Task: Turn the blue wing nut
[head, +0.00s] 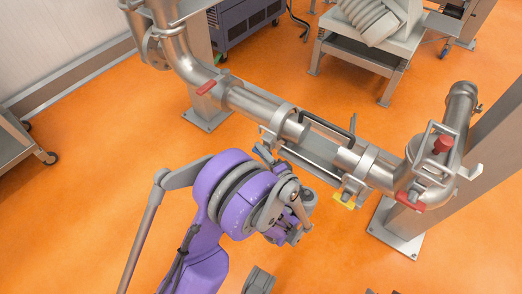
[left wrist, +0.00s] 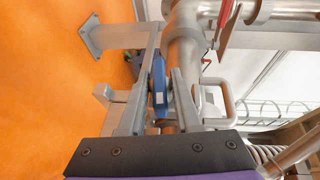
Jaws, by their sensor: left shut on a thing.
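The blue wing nut (left wrist: 159,82) shows in the left wrist view between the two fingers of my left gripper (left wrist: 161,88), beside the steel pipe. The fingers are closed on it from both sides. In the head view my left gripper (head: 266,152) is at the near side of the pipe assembly, by the left clamp.
A yellow wing nut (head: 344,201) sits under the right clamp. Steel pipes (head: 255,103) with red handles (head: 206,87) run across the middle. A black handle (head: 328,129) lies along the centre section. A post (head: 480,150) stands at right. Open orange floor (head: 90,180) is at left.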

